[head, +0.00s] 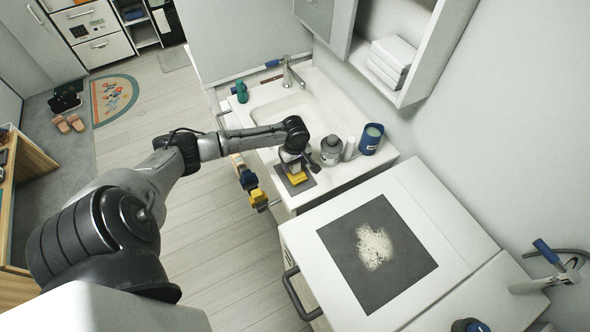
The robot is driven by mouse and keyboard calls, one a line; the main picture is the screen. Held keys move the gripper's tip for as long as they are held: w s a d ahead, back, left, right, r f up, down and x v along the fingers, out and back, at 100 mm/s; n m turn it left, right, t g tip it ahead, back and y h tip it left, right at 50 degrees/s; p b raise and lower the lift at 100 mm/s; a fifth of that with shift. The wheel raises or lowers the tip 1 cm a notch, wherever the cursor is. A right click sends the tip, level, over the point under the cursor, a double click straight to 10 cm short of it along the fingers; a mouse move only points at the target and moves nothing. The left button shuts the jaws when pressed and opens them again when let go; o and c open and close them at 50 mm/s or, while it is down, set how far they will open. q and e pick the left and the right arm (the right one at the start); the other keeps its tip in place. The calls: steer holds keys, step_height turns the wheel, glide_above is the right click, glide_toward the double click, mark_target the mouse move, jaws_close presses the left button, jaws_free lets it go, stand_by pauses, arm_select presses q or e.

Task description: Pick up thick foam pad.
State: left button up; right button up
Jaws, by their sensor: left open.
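A small yellow block (299,178), which looks like the thick foam pad, lies on a dark square mat (308,186) at the near left corner of the sink counter. My left gripper (296,171) is open and points down directly over the block. The gripper hides part of the block, and I cannot tell whether the fingers touch it. My right gripper is not in view.
A grey bottle (331,151), a white cylinder (349,149) and a blue canister (371,139) stand close right of the gripper. The faucet (291,75) and sink lie behind. A white cabinet top with a dark panel (398,277) is nearer, with clear space around the panel.

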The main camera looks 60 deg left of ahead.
arm_select(q)
steer(key=shift+f, duration=0.45)
steer(key=shift+c, duration=0.4)
steer(key=c, duration=1)
steer(key=shift+o, duration=0.2)
steer(key=shift+r, duration=0.15)
steer(key=shift+r, duration=0.55)
step_height(320, 180, up, 3)
steer(key=w+d+r+b, duration=0.1)
steer(key=w+d+r, duration=0.1)
steer(key=d+r, duration=0.4)
steer(key=d, duration=0.5)
steer(key=shift+w+d+r, duration=0.15)
steer(key=shift+w+r, duration=0.2)
steer(key=shift+w, duration=0.05)
